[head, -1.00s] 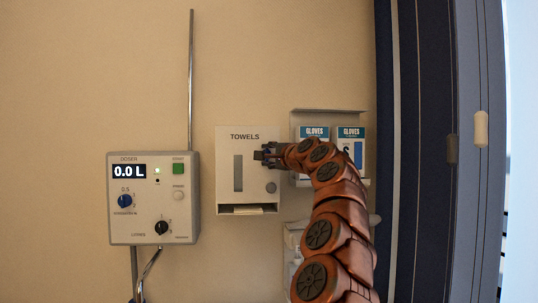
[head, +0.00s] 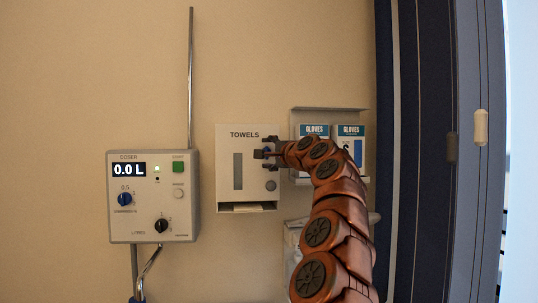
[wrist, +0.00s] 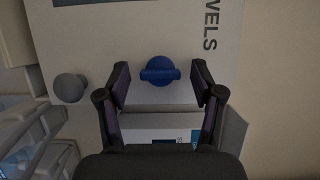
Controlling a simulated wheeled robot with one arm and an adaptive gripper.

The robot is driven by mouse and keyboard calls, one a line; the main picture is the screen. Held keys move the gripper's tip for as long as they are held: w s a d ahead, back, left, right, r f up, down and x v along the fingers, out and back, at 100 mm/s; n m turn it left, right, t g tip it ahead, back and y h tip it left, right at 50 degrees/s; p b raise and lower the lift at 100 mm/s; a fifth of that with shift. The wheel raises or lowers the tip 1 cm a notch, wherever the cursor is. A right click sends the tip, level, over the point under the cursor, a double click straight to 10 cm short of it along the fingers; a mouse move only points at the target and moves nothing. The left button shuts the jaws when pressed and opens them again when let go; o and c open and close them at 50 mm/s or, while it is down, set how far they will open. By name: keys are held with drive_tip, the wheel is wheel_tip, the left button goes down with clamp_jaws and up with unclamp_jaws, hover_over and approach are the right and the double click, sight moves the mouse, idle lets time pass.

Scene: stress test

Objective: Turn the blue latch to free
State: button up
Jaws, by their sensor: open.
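The blue latch (wrist: 159,71) is a round knob with a raised bar on the front of the white towel dispenser (head: 225,190). In the wrist view its bar lies crosswise, roughly level in the picture. My gripper (wrist: 160,80) is open, with one finger on each side of the latch and a gap on both sides. Any latch markings are hidden or too small to read.
A grey round knob (wrist: 70,88) sticks out of the dispenser near the latch. Glove boxes (head: 351,133) in a holder are close on the right, behind my arm. A doser panel (head: 145,220) is on the left wall.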

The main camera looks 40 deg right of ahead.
drive_tip(key=v, duration=1.2)
idle(0.6)
idle(0.5)
